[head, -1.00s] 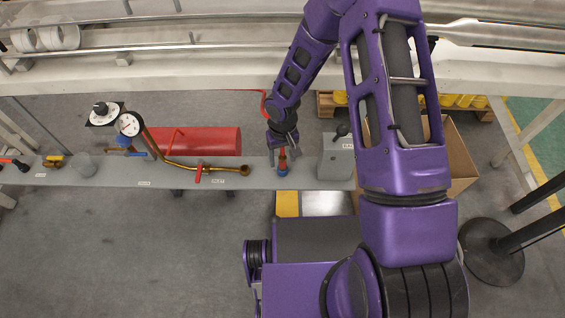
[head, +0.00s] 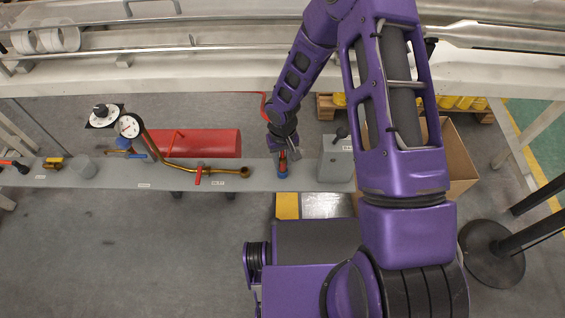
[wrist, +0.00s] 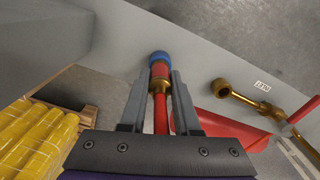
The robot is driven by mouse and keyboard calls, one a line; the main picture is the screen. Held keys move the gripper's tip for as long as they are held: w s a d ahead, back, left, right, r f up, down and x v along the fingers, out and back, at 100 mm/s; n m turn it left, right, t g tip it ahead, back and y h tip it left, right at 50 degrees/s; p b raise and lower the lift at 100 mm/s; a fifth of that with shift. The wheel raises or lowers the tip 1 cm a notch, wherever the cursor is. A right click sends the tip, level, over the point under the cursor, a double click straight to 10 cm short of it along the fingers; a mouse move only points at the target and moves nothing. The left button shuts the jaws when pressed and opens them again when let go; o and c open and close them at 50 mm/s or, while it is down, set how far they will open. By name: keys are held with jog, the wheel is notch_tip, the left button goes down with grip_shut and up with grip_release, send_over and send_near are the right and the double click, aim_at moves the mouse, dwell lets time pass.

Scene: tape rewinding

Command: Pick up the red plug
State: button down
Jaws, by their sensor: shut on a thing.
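The red plug (wrist: 161,110) is a slim red and brass piece with a blue ring (wrist: 158,57) at its far end, by the grey bench surface. In the wrist view it runs between the two grey fingers of my gripper (wrist: 159,82), which is shut on it. In the head view the plug (head: 283,161) stands roughly upright on the grey bench (head: 115,181), with its blue ring (head: 283,175) at the bottom. My gripper (head: 283,157) comes down on it from above and partly hides it. I cannot tell whether the ring touches the bench.
A grey box with a black knob (head: 337,160) stands close on the right. A brass pipe with a red handle (head: 199,174) and a round gauge (head: 129,126) are to the left. A cardboard box (head: 460,163) is at the right.

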notch_tip(320, 180, up, 10)
jog(key=shift+p, duration=1.05)
jog(key=shift+a, duration=0.15)
